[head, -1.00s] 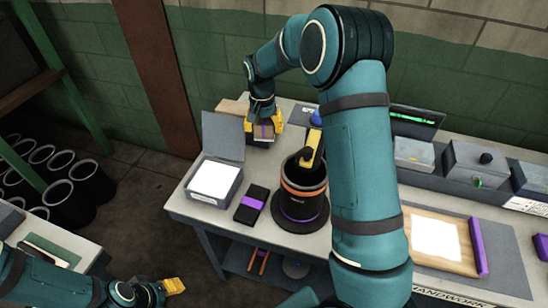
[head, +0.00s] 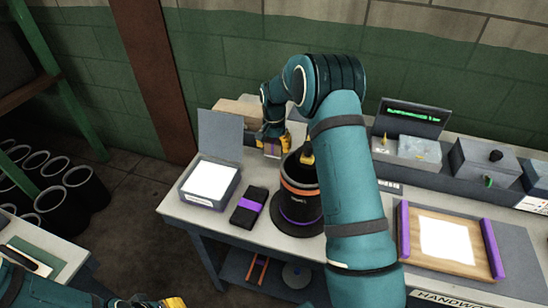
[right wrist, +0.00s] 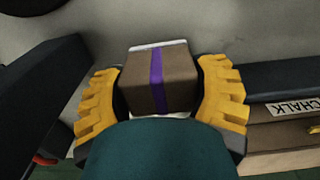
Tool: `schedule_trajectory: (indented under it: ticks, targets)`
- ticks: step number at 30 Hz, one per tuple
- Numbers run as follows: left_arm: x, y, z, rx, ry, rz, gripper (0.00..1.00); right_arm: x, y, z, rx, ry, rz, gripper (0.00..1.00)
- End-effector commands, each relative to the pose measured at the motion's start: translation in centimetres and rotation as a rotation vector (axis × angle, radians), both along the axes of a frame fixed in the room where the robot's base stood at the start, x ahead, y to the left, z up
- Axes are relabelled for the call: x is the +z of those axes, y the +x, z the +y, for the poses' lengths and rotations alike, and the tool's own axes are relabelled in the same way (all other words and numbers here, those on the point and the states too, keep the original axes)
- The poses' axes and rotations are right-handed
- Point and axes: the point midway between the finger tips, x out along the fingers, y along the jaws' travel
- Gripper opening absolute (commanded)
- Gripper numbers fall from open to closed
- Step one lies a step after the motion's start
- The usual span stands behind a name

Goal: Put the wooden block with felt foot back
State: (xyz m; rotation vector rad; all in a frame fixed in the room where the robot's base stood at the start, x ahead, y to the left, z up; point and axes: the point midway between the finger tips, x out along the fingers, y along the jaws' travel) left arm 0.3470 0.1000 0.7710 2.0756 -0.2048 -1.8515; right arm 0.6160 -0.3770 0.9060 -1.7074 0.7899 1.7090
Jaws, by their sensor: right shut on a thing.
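The wooden block (head: 272,150) is brown with a purple band. In the right wrist view the block (right wrist: 160,82) shows a pale layer along its far edge and a pale strip below, perhaps the felt. My right gripper (head: 274,143) is shut on it, one yellow finger on each side. It is over the back of the bench, behind the black drum and right of the open grey box. I cannot tell whether the block touches the bench. My left gripper (head: 160,303) is at the bottom edge of the head view, mostly cut off, away from the bench.
The open grey box (head: 208,183), a black item with a purple band (head: 249,206) and the black drum with an orange band (head: 300,205) stand near. A chalk box (right wrist: 290,130) lies beside the right gripper. A wooden tray (head: 450,262) is at the right.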

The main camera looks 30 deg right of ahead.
Motion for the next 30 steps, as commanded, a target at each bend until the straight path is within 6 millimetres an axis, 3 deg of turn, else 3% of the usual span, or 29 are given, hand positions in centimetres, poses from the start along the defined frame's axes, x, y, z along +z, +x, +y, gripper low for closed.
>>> schedule_trajectory:
  ticks: [12, 23, 24, 27, 30]
  targets:
    - [-0.6, -0.2, 0.0, -0.003, -0.001, 0.004, 0.48, -4.2, 0.0, 0.0, 0.001, 0.000, 0.000, 0.25]
    - [-0.8, -0.2, 0.0, -0.004, -0.001, 0.005, 0.48, -4.6, 0.0, 0.0, 0.001, 0.000, -0.001, 0.25]
    - [-0.8, -0.2, 0.0, -0.004, -0.002, 0.006, 0.48, -4.6, 0.0, 0.0, 0.001, -0.001, -0.001, 0.70]
    - [-0.8, -0.2, 0.0, -0.004, -0.002, 0.006, 0.48, -4.5, 0.0, 0.0, 0.001, 0.000, -0.001, 1.00]
    - [-0.8, -0.2, 0.0, -0.004, -0.002, 0.006, 0.48, -4.5, 0.0, 0.0, 0.001, 0.000, -0.001, 1.00]
